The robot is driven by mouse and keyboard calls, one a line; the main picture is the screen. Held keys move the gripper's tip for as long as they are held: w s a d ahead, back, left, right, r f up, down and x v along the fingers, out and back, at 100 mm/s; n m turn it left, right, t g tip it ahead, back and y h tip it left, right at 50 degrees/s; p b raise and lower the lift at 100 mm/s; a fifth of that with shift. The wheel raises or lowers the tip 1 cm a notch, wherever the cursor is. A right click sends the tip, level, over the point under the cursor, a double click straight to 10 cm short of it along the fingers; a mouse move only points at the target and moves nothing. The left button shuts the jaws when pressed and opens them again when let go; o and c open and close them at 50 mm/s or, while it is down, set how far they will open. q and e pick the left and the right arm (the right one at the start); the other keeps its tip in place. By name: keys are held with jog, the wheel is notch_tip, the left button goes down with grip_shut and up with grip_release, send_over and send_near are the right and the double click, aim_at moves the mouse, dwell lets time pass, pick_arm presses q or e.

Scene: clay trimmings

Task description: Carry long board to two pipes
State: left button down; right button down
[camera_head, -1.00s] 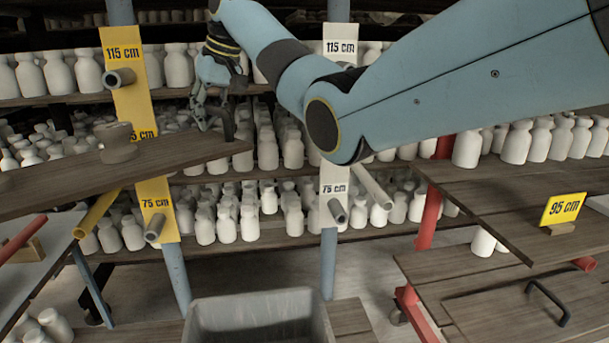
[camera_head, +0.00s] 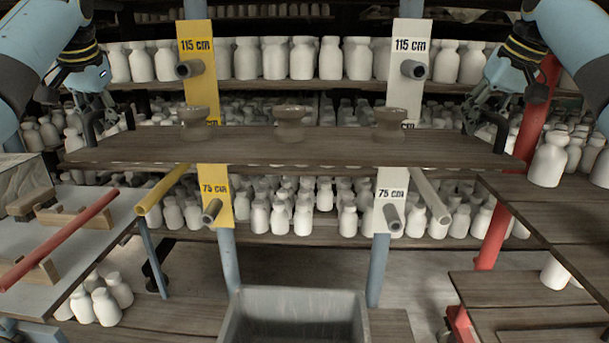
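The long dark wooden board (camera_head: 250,152) spans the middle of the camera_head view, roughly level. Three clay bowls stand upright on it: a left bowl (camera_head: 195,124), a middle bowl (camera_head: 290,124) and a right bowl (camera_head: 390,124). My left gripper (camera_head: 92,122) is at the dark handle on the board's left end. My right gripper (camera_head: 494,122) is at the handle on its right end. Both appear shut on the handles. A yellow pipe (camera_head: 163,189) and a whitish pipe (camera_head: 430,195) stick out toward me below the board. The board hides their rear ends; contact is not visible.
Short grey pipes stick out at the 115 cm labels (camera_head: 196,45) and 75 cm labels (camera_head: 391,190). A grey bin (camera_head: 295,315) stands below. A table with a red pipe (camera_head: 60,240) is at left, wooden shelves (camera_head: 560,215) at right. White bottles (camera_head: 302,58) fill the racks behind.

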aim_at(113, 139)
pick_arm(q)
jog(key=shift+w+d+r, duration=0.1)
jog(key=shift+w+d, duration=0.2)
jog(key=shift+d, duration=0.2)
pick_arm(e)
jog(key=shift+s+d+r, duration=0.15)
jog(key=shift+d, duration=0.15)
pick_arm(q)
jog(key=shift+f, duration=0.2)
pick_arm(e)
jog(key=shift+f, duration=0.2)
